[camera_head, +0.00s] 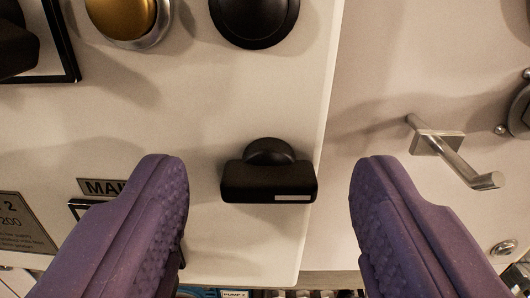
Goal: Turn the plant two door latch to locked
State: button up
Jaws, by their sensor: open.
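A black latch knob (268,178) with a wide handle sits on the light panel near its right edge, in the middle of the view. The handle lies roughly horizontal, with a small pale mark at its right end. My gripper (270,185) is open, with one purple finger to the left of the latch and one to the right. Neither finger appears to touch it. Whether this handle is the plant two door latch cannot be read; a partly cut-off label at the left shows a "2".
A brass-coloured button (122,16) and a round black knob (254,18) are above on the panel. A metal lever handle (455,152) sticks out at the right. A partly covered label plate (98,187) is beside the left finger. Blurred items line the bottom edge.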

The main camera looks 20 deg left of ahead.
jog(key=shift+w, duration=0.2)
jog(key=c, duration=1)
jog(key=shift+c, duration=0.2)
jog(key=shift+n+b, duration=0.35)
jog(key=shift+n, duration=0.05)
jog(key=n+b, duration=0.1)
jog(key=n, duration=0.1)
jog(key=n+b, duration=0.1)
jog(key=b, duration=0.1)
jog(key=shift+a+f+n, duration=0.15)
jog(key=shift+n, duration=0.25)
jog(key=n+b, duration=0.4)
jog(key=shift+n, duration=0.3)
jog(key=n+b, duration=0.4)
jog(key=shift+s+a+f, duration=0.1)
jog(key=shift+f, duration=0.05)
jog(key=shift+n+b, duration=1.7)
jog(key=shift+n, duration=0.5)
